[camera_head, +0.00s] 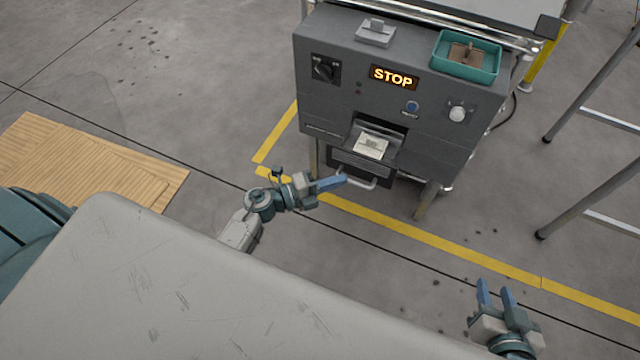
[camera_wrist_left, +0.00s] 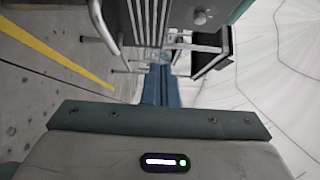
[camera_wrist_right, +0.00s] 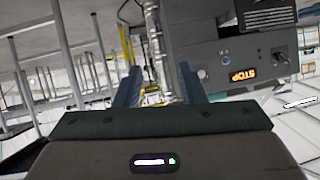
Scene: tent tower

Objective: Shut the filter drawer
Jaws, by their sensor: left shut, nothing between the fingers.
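The filter drawer (camera_head: 360,163) is low in the middle of the grey machine's front. It stands out from the front, and a pale block (camera_head: 371,145) shows in its top. A light bar handle (camera_head: 358,183) is on its face. My left gripper (camera_head: 344,180) is shut and empty, its blue fingertips at the left end of the handle; I cannot tell whether they touch. The closed fingers show in the left wrist view (camera_wrist_left: 159,72). My right gripper (camera_head: 494,287) is open and empty, well away from the drawer, low at the right of the head view.
The grey machine (camera_head: 330,115) has a lit STOP sign (camera_head: 394,77), a dial, a blue button and a pale knob. A teal tray (camera_head: 439,60) and a small grey block (camera_head: 376,33) sit on top. Metal stand legs (camera_head: 590,90) are at right. Floor in front is clear.

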